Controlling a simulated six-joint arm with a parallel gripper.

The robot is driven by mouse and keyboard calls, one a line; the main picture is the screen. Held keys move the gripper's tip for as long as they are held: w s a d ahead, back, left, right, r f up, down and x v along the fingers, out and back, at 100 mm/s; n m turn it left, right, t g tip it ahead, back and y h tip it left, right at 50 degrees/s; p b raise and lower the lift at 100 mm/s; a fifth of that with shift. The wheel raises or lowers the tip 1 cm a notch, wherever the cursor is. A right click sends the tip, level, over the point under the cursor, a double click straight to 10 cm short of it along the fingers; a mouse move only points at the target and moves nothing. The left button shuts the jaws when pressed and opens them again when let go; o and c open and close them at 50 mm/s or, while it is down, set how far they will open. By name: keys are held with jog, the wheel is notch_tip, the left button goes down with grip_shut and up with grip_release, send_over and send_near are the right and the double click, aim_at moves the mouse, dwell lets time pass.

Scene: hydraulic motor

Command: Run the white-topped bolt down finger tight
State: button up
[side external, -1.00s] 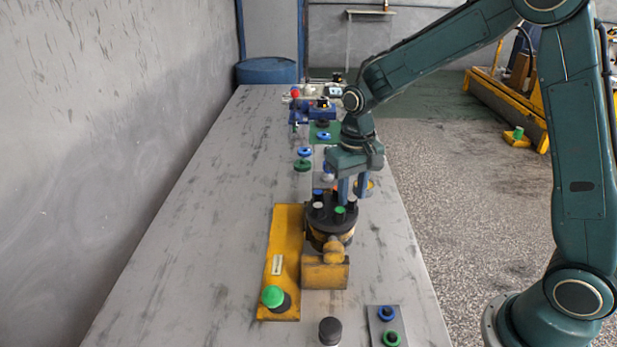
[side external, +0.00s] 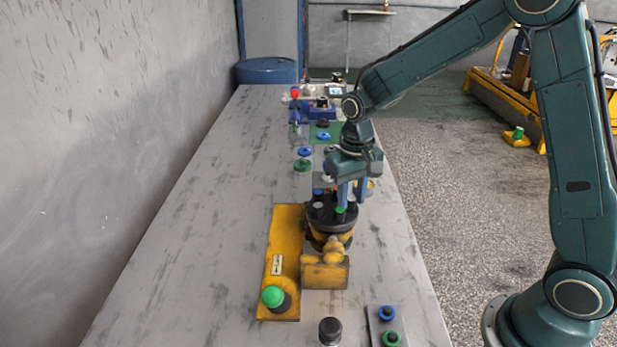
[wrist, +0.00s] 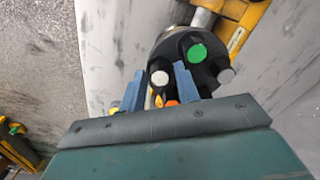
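The motor (side external: 329,222) stands upright on the bench, with a round black top carrying several bolts with coloured tops. A white-topped bolt (wrist: 160,78) shows between my fingertips in the wrist view. My gripper (side external: 351,195) is over the right side of the motor top, pointing down. Its fingers (wrist: 159,72) are apart on either side of that bolt, with a small gap visible. A green-topped bolt (wrist: 196,54) is just beyond the fingers, and another pale-topped bolt (wrist: 226,76) is to the right. In the side view the fingers hide the bolt between them.
A yellow plate with a green button (side external: 273,296) lies left of the motor. A black knob (side external: 330,330) and a grey plate (side external: 376,318) with blue and green rings are in front. Blue fixtures (side external: 312,112) stand farther back. The bench's left side is clear.

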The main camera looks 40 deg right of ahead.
jog(key=shift+f, duration=0.45)
jog(key=shift+r, duration=0.2)
dwell(0.6)
jog(key=c, duration=0.6)
jog(key=shift+m, duration=2.1)
